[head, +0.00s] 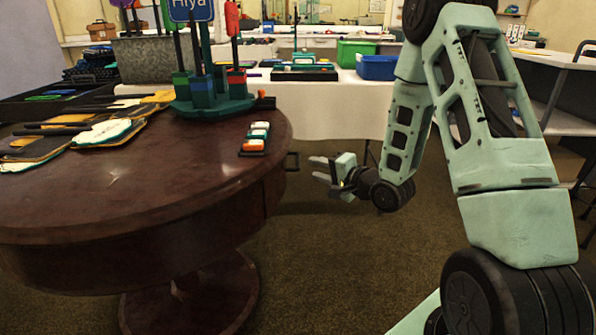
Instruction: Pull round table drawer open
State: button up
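The round table (120,196) is dark polished wood on a pedestal, filling the left of the head view. The drawer looks flush with the table's side. A small space appears between fingertips and handle.
Small orange, white and green blocks (256,138) lie near the table's right edge. A green stand (212,106) with upright props and several flat paddles (104,132) are on the tabletop. A white-clothed table (330,110) stands behind. The carpet (330,260) right of the round table is clear.

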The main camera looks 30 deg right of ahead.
aim_at(298, 160)
jog(key=b+x, duration=0.1)
jog(key=x, duration=0.7)
jog(key=shift+w+a+b, duration=0.1)
jog(key=shift+w+b, duration=0.1)
jog(key=shift+b, duration=0.15)
grip_shut()
